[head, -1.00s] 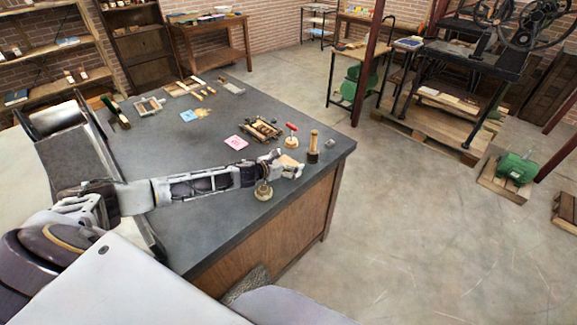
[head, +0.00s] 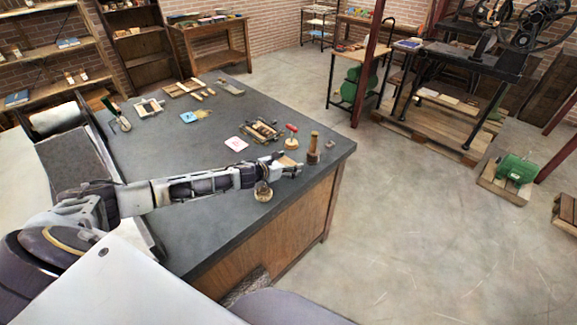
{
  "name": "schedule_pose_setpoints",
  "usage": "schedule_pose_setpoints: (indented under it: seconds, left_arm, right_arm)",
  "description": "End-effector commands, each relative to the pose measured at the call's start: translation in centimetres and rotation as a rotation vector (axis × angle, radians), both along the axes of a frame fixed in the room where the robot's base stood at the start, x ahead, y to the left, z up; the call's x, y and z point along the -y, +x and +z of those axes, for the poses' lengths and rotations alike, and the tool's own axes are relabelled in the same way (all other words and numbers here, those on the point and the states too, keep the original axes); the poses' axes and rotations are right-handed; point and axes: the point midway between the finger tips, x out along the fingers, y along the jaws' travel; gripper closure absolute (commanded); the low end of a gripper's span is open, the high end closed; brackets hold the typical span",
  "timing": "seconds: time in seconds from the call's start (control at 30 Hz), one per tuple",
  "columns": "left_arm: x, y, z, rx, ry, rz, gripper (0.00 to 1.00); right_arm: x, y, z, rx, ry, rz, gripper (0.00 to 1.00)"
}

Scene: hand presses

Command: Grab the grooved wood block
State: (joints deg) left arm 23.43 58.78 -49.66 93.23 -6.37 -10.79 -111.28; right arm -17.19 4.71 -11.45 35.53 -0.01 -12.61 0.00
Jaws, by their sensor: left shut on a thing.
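A small pale wood block (head: 287,160), which fits the grooved wood block, is at the front right part of the dark table. Its groove is too small to make out. My left gripper (head: 288,165) reaches across the table from the left and is shut on the block, with its fingers hiding part of it. I cannot tell whether the block touches the tabletop. My right gripper is not in view.
A turned wooden handle piece (head: 313,149) and a red-handled tool (head: 291,138) stand close behind the block. A wooden frame (head: 261,130) and a pink card (head: 236,144) lie behind.

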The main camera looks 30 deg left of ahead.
Motion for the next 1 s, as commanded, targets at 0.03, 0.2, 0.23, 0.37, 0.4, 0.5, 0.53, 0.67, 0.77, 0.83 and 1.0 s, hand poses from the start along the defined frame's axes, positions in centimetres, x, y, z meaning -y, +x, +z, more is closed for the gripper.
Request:
schedule_pose_setpoints:
  seconds: [0.03,0.2,0.23,0.37,0.4,0.5,0.53,0.67,0.77,0.83,1.0]
  left_arm:
    - [0.0,0.0,0.1,0.001,0.000,0.000,0.46]
    - [-0.1,0.1,0.7,0.002,0.001,0.001,0.46]
    - [-0.1,0.1,0.9,0.003,0.002,0.000,0.46]
    - [0.0,0.1,1.9,0.004,0.002,-0.002,0.46]
    - [0.0,0.1,2.3,0.005,0.002,-0.002,0.46]
    - [0.0,0.1,3.3,0.003,0.001,-0.001,0.46]
    - [0.0,0.1,3.6,0.003,0.001,-0.001,0.46]
    - [0.0,0.1,5.1,0.003,0.001,-0.001,0.46]
    - [0.0,0.1,6.3,0.004,0.002,-0.001,0.46]
    - [0.0,0.1,7.1,0.003,0.001,-0.001,0.46]
    - [0.0,0.1,8.6,0.002,0.000,0.000,0.46]
  right_arm:
    - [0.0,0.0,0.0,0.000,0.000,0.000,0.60]
    - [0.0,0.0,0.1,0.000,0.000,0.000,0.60]
    - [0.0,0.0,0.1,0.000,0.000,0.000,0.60]
    - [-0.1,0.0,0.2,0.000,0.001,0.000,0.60]
    - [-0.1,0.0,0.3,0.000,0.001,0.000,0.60]
    - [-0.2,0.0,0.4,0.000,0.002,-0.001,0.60]
    - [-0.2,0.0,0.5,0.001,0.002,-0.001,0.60]
    - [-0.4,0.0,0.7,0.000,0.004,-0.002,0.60]
    - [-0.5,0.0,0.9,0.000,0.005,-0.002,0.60]
    - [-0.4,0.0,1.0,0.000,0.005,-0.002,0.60]
    - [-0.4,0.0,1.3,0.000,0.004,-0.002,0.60]
